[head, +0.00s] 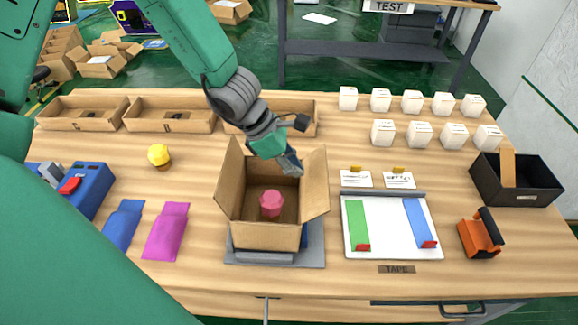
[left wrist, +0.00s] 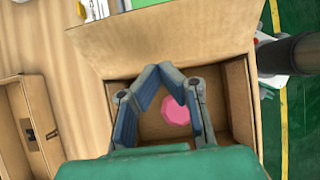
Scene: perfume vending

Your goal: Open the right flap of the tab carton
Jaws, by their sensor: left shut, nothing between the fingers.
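The open tab carton (head: 265,235) stands on a grey base in the middle of the table, with a pink faceted item (head: 271,203) inside. Its left flap (head: 229,180) stands up, and its right flap (head: 315,182) stands up leaning outward. My left gripper (head: 293,166) is shut and empty, over the carton's far right part beside the inner side of the right flap; I cannot tell whether they touch. In the left wrist view, the closed fingertips (left wrist: 166,68) lie in front of a broad carton flap (left wrist: 165,38), with the pink item (left wrist: 176,110) behind the fingers.
A white board (head: 388,230) with green and blue strips lies right of the carton. An orange tape dispenser (head: 481,237) and a black box (head: 515,180) stand farther right. Small white boxes (head: 411,102) and cardboard trays (head: 170,114) line the back. Pink (head: 167,230) and blue (head: 122,225) pouches lie left.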

